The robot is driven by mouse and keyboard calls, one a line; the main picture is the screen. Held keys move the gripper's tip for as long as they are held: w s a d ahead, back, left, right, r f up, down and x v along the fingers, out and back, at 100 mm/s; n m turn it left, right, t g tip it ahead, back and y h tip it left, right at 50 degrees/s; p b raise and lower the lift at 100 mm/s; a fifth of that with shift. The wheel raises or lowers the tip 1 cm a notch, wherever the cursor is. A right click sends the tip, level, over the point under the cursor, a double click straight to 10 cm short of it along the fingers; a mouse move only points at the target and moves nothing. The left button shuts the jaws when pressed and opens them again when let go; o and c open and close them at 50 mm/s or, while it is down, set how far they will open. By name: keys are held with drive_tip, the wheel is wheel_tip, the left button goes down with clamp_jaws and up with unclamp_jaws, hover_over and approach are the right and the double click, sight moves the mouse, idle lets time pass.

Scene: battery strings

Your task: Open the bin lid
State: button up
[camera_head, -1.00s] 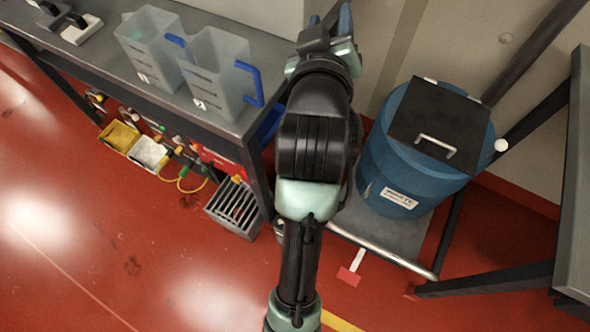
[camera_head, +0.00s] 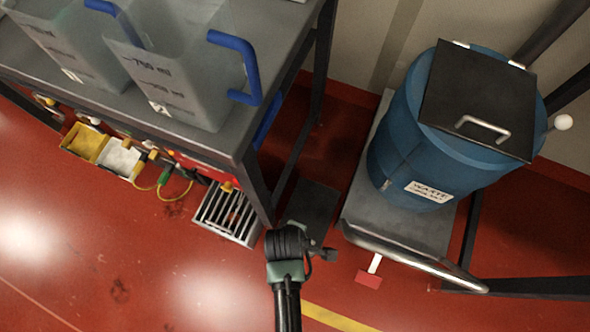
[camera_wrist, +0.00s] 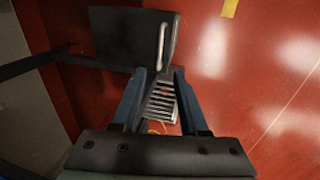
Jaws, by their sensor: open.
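The blue bin (camera_head: 425,165) with a waste label stands at the right in the head view. Its black square lid (camera_head: 478,90) lies flat and closed on top, with a silver handle (camera_head: 484,128) near its front edge. A red pedal (camera_head: 368,281) on a white stem sticks out low in front of the bin's base. My gripper (camera_wrist: 160,76) is open and empty in the wrist view, pointing down towards the floor. In the head view my arm ends low, left of the pedal; the fingers cannot be made out there. The lid cannot be identified surely in the wrist view.
The bin stands on a grey platform (camera_head: 400,232) with a chrome rail (camera_head: 415,256). A bench (camera_head: 222,140) with clear jugs (camera_head: 178,75) is at the left. A slatted box (camera_head: 229,213) sits on the floor below it. Red floor at lower left is open.

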drive_tip(key=f+b, duration=0.1)
drive_tip(key=f, duration=0.2)
drive_tip(key=w+f+b, duration=0.1)
drive_tip(key=f+b, duration=0.1)
drive_tip(key=f, duration=0.2)
drive_tip(key=w+f+b, duration=0.1)
drive_tip(key=f+b, duration=0.1)
drive_tip(key=f, duration=0.2)
drive_tip(key=shift+d+f, duration=0.1)
drive_tip(key=shift+d, duration=0.3)
clamp_jaws()
idle(0.8)
